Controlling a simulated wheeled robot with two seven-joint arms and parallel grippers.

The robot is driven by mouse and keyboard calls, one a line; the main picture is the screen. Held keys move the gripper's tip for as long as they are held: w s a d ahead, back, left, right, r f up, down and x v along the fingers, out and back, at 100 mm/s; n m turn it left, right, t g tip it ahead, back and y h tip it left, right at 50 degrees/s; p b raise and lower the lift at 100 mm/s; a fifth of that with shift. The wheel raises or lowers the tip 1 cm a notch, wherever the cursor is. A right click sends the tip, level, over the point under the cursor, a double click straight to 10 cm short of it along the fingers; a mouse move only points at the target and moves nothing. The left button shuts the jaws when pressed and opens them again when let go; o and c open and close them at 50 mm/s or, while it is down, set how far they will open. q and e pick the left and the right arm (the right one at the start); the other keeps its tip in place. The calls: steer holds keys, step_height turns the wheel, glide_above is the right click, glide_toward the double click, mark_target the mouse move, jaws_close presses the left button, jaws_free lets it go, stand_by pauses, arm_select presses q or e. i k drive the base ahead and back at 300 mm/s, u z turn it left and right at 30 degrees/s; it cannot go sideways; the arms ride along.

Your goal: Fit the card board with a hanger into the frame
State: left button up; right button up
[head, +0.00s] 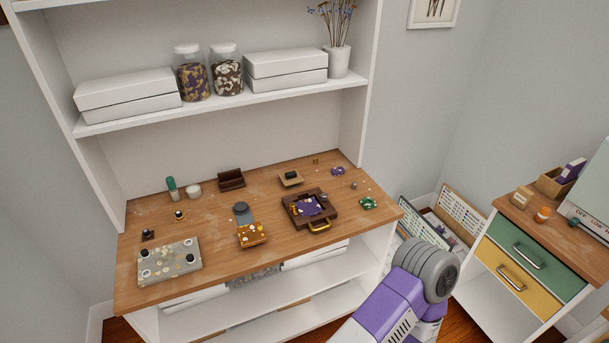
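A dark brown wooden frame (289,205) lies on the workbench right of centre, with purple and white pieces inside it. A gold loop (320,226) sits at its front edge. I cannot make out for certain a card board with a hanger. A small amber board (251,236) with pale spots lies left of the frame, beside a grey-blue piece with a dark round top (241,211). Neither of my grippers is in view; only part of one of my arms shows at the lower right.
The wooden workbench (190,222) also holds a speckled grey slab (170,262) with dark knobs, a dark brown holder (231,179), a tan block (291,179) and a green piece (368,203). Boxes and jars fill the shelf above. A drawer cabinet (530,250) stands at right.

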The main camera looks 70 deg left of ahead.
mark_target(329, 212)
steer(key=u, duration=0.5)
steer(key=i, duration=1.5)
steer(key=u, duration=1.15)
